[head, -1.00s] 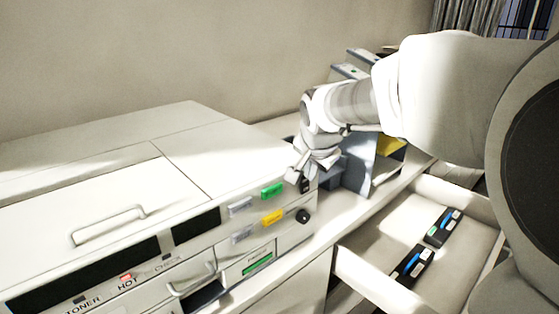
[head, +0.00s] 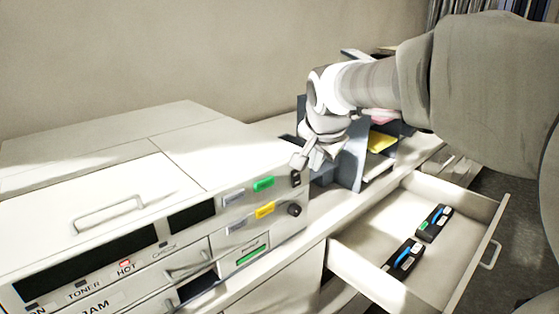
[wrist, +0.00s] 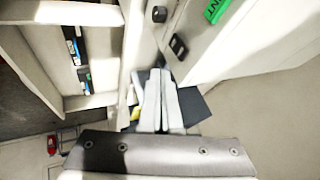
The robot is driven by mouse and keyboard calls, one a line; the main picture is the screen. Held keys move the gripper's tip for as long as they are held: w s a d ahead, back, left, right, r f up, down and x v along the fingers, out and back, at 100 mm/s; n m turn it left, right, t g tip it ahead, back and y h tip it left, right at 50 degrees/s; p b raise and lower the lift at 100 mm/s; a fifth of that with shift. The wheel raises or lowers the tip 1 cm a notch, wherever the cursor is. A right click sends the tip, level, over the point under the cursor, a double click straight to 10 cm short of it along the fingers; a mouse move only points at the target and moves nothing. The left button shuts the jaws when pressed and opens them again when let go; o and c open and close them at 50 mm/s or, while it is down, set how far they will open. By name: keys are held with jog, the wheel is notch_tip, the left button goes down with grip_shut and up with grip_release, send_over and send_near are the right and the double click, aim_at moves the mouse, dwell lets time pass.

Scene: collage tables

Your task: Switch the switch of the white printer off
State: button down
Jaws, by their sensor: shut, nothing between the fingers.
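The white printer (head: 110,190) stands on the counter at the left in the head view. Its small black switch (head: 295,179) is at the top right end of the front panel, above a round black knob (head: 294,210). The switch also shows in the wrist view (wrist: 179,46), just beyond the fingertips. I cannot tell which way it is set. My gripper (head: 299,161) is shut and empty, just above the switch by the printer's top front edge. In the wrist view its fingers (wrist: 161,74) are together and appear apart from the switch.
An open drawer (head: 340,254) with two dark items (head: 433,223) sticks out below the counter at the right. A dark grey paper organizer (head: 352,165) stands right beside the printer, behind my gripper. Green (head: 264,184) and yellow (head: 265,210) buttons sit left of the switch.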

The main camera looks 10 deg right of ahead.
jog(key=w+a+v, duration=0.1)
jog(key=v, duration=0.5)
jog(key=shift+r, duration=0.6)
jog(key=shift+s, duration=0.25)
